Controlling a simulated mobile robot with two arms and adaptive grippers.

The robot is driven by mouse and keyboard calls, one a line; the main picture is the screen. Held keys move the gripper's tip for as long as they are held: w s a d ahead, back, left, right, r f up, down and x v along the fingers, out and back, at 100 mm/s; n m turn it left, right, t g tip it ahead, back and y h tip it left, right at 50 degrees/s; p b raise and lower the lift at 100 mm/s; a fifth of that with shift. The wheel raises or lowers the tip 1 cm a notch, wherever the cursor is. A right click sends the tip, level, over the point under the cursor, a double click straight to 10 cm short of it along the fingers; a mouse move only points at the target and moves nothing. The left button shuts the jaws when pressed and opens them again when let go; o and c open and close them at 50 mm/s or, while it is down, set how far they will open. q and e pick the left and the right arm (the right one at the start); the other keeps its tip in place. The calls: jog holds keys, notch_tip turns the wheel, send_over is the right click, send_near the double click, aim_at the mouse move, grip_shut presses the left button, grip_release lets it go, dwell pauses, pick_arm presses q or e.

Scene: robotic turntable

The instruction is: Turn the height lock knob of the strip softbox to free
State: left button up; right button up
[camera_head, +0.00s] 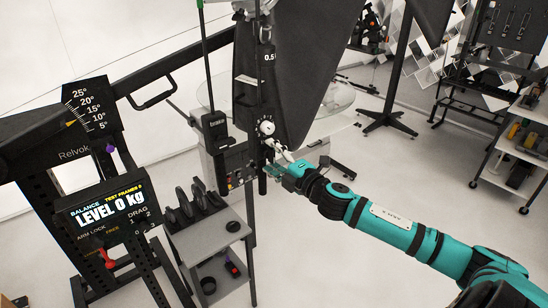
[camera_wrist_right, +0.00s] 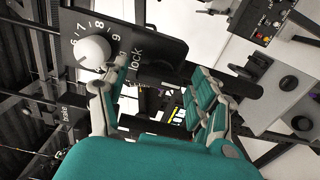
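The strip softbox (camera_head: 305,65) is a large black panel on a dark upright at the centre of the head view. A round white knob (camera_head: 266,127) with a dial shows on its black mount. In the right wrist view the white knob (camera_wrist_right: 94,51) sits at upper left, beside digits and the word "lock" on a black plate (camera_wrist_right: 150,45). My teal right gripper (camera_head: 284,168) is just below the knob in the head view. In the wrist view its fingers (camera_wrist_right: 158,95) are spread; the left finger is close to the knob, contact unclear. My left gripper is out of view.
A balance stand (camera_head: 105,210) with a red arm-lock lever (camera_head: 106,258) stands at front left. A grey cart (camera_head: 208,240) with black items is below the mount. A round glass table (camera_head: 340,98) is behind the softbox. Shelves (camera_head: 525,145) stand at far right. Open floor lies right of centre.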

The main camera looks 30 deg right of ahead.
jog(key=shift+s, duration=0.1)
jog(key=s+d, duration=0.1)
jog(key=s, duration=1.1)
jog(key=shift+w+f, duration=0.1)
dwell(0.6)
